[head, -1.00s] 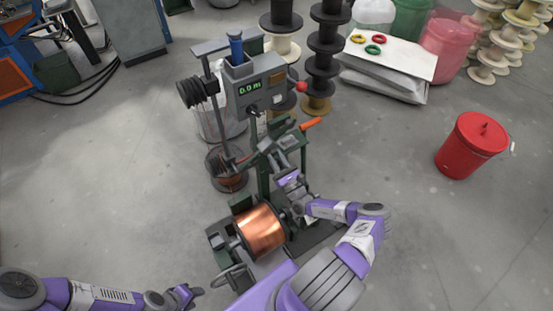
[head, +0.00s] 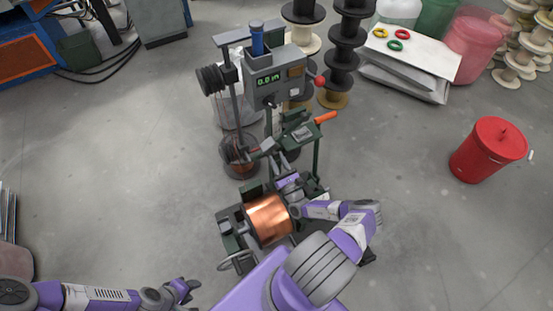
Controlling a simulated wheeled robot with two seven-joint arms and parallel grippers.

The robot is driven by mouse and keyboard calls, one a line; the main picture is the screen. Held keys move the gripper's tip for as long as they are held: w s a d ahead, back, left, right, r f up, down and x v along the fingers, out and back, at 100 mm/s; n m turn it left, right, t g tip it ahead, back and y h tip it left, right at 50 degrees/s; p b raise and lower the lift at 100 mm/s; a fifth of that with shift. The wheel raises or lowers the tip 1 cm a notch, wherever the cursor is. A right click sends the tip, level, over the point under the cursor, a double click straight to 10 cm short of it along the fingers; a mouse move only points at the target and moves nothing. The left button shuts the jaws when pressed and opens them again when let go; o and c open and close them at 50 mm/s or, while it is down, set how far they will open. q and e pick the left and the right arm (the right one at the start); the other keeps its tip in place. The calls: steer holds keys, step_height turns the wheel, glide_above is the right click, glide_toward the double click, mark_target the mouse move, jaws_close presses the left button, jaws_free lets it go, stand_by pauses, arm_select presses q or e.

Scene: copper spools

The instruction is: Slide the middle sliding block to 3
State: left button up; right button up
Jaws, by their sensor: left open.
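A green and grey winding machine stands in the middle of the head view, with a copper spool (head: 268,218) low at its front. A grey block (head: 300,134) sits on its green frame beside an orange handle (head: 325,117). I cannot tell whether this is the middle sliding block, and no number 3 is readable. My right gripper (head: 279,163) is at the machine, behind the spool and below the grey block. Its fingers are too small to tell open from shut. My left gripper (head: 185,289) is open and empty over the floor at lower left, apart from the machine.
The grey meter box (head: 270,82) shows a green readout above the frame. A red bucket (head: 488,150) stands at right. A white board (head: 410,52) with coloured rings and black spools (head: 347,55) are behind.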

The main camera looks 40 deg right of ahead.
steer(key=o, duration=0.4)
steer(key=shift+a, duration=0.15)
steer(key=p+v, duration=0.1)
steer(key=v, duration=0.6)
steer(key=shift+s+f, duration=0.15)
steer(key=shift+s, duration=0.1)
